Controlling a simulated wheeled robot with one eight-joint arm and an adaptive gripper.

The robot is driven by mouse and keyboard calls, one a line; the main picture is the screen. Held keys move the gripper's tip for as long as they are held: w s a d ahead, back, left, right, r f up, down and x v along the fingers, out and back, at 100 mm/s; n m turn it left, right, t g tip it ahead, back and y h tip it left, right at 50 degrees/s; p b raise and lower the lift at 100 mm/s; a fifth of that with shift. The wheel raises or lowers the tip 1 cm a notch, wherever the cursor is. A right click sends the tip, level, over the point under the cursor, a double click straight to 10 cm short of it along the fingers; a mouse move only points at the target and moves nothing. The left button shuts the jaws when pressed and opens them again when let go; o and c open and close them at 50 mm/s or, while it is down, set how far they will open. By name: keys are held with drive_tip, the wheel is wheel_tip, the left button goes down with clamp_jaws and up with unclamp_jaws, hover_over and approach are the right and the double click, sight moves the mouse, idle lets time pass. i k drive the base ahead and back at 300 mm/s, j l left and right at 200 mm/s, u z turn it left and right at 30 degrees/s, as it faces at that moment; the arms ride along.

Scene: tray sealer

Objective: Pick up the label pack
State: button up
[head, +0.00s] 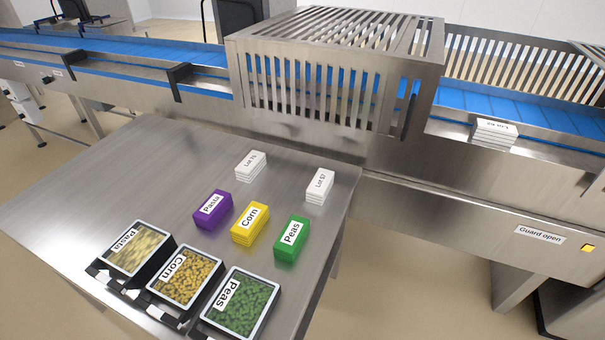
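Three white stacks with printed tops look like label packs. One (251,165), which seems to read "Lot 75", lies on the steel table. Another (320,185), which seems to read "Lot 57", lies near the table's right edge. The third (494,131) sits on the conveyor's front ledge at the right; its text faces away and is hard to read. The table also holds a purple "Pasta" block (213,209), a yellow "Corn" block (250,223) and a green "Peas" block (292,238). I cannot tell which pack is meant. My gripper is not in view.
Filled trays of pasta (137,248), corn (186,276) and peas (241,303) stand at the table's front. A slatted metal guard (335,75) rises over the blue conveyor (125,50) behind. A "Guard open" label (539,234) is beside a yellow button (588,248). The table's left side (110,190) is clear.

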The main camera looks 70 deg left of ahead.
sight(500, 134)
drive_tip(key=i, duration=0.5)
drive_tip(key=i+l+u, duration=0.1)
drive_tip(key=i, duration=0.4)
